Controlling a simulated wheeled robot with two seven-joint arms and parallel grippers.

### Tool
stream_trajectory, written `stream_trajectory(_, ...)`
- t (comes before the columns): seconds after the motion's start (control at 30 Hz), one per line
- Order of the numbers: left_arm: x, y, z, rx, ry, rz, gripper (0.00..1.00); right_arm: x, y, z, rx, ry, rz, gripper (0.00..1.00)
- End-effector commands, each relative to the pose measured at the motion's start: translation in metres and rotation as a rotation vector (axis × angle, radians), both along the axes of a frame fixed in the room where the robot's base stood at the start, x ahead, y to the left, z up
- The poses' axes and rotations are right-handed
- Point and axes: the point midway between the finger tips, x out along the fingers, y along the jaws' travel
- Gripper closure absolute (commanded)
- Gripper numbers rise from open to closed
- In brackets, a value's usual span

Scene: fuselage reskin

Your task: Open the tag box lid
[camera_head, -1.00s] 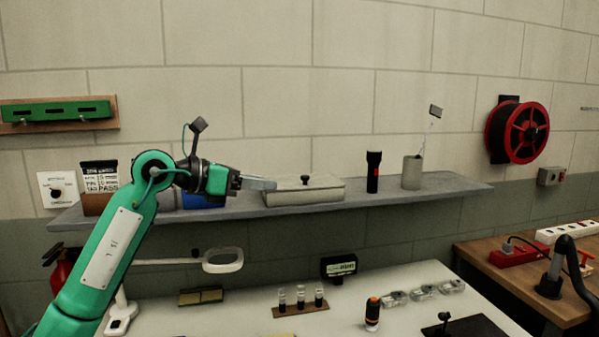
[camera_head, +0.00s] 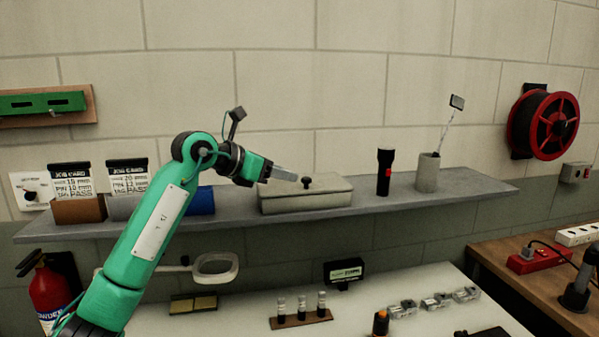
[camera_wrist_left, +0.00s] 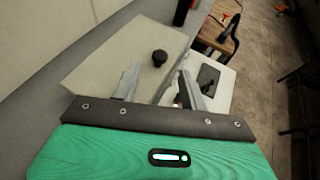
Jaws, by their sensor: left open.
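The tag box (camera_head: 300,205) is a pale grey box on the wall shelf, with its lid (camera_head: 325,187) lying closed on top. A small black knob (camera_head: 306,182) stands on the lid; the knob also shows in the left wrist view (camera_wrist_left: 159,57). My left gripper (camera_head: 293,174) is just above the left part of the lid, to the left of the knob. Its two fingers are apart and empty in the left wrist view (camera_wrist_left: 157,82), with the knob beyond their tips. My right gripper is in neither view.
The shelf (camera_head: 460,190) also holds a black flashlight (camera_head: 384,172), a grey cup (camera_head: 427,173) and job cards (camera_head: 127,178) at the left. A white table (camera_head: 430,285) with several small parts is below. The wall is close behind the shelf.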

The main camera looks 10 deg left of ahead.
Motion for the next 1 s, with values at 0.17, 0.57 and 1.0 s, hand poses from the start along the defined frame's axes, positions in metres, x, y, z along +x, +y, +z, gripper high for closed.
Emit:
stream_trajectory(0.17,0.020,-0.025,-0.011,-0.001,0.003,-0.002,0.56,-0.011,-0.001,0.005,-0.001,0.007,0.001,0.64)
stream_trajectory(0.57,0.036,-0.042,-0.023,0.000,0.000,0.000,0.56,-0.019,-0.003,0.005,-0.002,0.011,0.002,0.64)
stream_trajectory(1.0,0.035,-0.041,-0.023,0.001,-0.001,0.000,1.00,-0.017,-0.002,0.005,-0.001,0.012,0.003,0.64)
